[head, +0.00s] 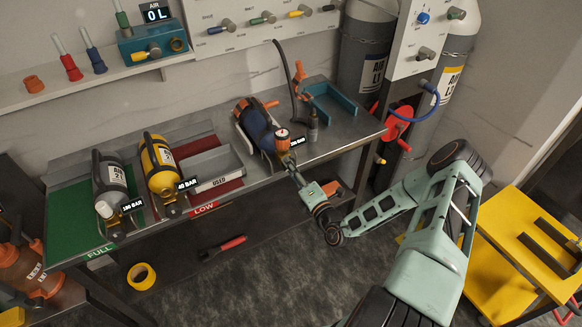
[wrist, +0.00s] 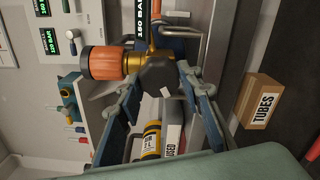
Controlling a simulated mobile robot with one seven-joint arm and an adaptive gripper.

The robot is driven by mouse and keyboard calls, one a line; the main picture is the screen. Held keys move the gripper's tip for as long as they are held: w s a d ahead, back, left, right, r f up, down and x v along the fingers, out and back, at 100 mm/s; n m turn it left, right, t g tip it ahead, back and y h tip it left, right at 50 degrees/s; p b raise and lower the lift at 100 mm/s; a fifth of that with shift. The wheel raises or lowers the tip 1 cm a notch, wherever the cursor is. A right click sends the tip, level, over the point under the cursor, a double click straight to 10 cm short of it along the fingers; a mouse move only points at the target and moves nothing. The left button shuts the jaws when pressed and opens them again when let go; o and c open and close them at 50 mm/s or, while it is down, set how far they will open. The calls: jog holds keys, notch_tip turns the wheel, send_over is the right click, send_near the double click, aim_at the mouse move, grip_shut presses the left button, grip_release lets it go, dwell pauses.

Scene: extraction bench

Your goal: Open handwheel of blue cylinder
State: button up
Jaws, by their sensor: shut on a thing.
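The blue cylinder (head: 254,126) lies in a cradle on the bench in the head view, its valve end toward my arm. Its valve has a gauge in an orange housing (head: 282,137), seen side-on in the wrist view (wrist: 103,62), and a brass body (wrist: 138,62). The dark, faceted handwheel (wrist: 160,74) sits at the valve's near end. My gripper (wrist: 158,82) is shut on the handwheel, one finger on each side. In the head view my gripper (head: 291,166) reaches the valve from the front; the handwheel is mostly hidden there.
A grey cylinder (head: 110,180) and a yellow cylinder (head: 160,165) lie left on the bench, beside a tray marked USED (head: 214,172). A blue holder (head: 333,104) is at the right. A yellow cart (head: 500,285) stands near my arm. A TUBES box (wrist: 259,101) shows in the wrist view.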

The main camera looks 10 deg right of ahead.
jog(key=n+b, duration=0.1)
jog(key=n, duration=2.9)
jog(key=shift+d, duration=0.2)
jog(key=o, duration=1.2)
jog(key=shift+c, duration=0.2)
